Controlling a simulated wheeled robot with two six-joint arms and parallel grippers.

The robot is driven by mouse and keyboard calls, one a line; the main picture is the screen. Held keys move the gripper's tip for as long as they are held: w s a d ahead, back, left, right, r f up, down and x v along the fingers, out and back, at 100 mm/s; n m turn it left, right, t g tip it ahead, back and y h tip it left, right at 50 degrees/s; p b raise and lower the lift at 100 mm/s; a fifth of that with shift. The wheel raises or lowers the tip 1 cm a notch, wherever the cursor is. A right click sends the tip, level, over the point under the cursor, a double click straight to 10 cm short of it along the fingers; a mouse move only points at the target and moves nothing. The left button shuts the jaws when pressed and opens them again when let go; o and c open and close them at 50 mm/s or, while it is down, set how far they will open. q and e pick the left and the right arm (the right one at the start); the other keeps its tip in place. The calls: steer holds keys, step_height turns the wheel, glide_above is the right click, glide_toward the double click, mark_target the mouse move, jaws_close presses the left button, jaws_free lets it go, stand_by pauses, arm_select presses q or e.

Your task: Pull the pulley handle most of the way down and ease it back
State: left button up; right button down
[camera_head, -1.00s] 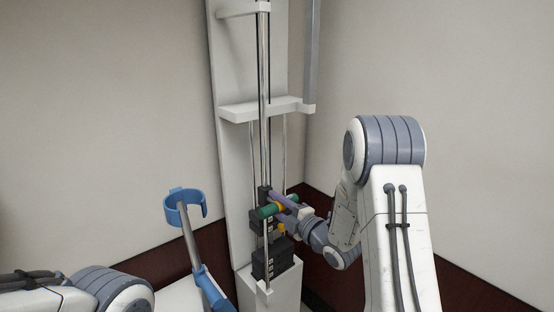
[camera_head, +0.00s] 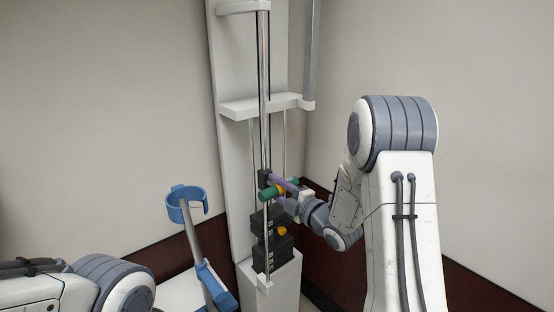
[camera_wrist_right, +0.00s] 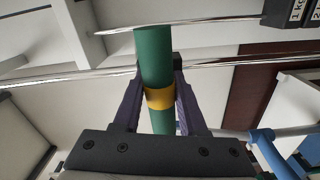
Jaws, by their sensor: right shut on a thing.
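The pulley handle is a green bar (camera_head: 268,195) with a yellow band, in front of the chrome rods of the white tower in the head view. It also shows in the right wrist view (camera_wrist_right: 154,60), running between the fingers. My right gripper (camera_head: 277,191) has purple fingers and is shut on this handle, around the yellow band (camera_wrist_right: 160,98). The handle sits low on the tower, just above the black weight plates (camera_head: 272,252). My left gripper is out of view; only part of that arm shows at lower left.
A white tower (camera_head: 230,160) with a shelf (camera_head: 262,106) stands in the room corner. A blue-cuffed crutch (camera_head: 187,204) leans left of it, close to my left arm. Bare walls lie behind, with free space right of the tower.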

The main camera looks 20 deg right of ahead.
steer(key=shift+s+a+r+p, duration=0.1)
steer(key=shift+r+p, duration=1.25)
steer(key=shift+r, duration=1.45)
steer(key=shift+r+p, duration=0.7)
steer(key=shift+r, duration=0.55)
steer(key=c, duration=0.7)
jaws_free()
steer(key=shift+o, duration=1.2)
steer(key=shift+r, duration=0.15)
steer(key=shift+b+v, duration=0.75)
steer(key=shift+v, duration=1.75)
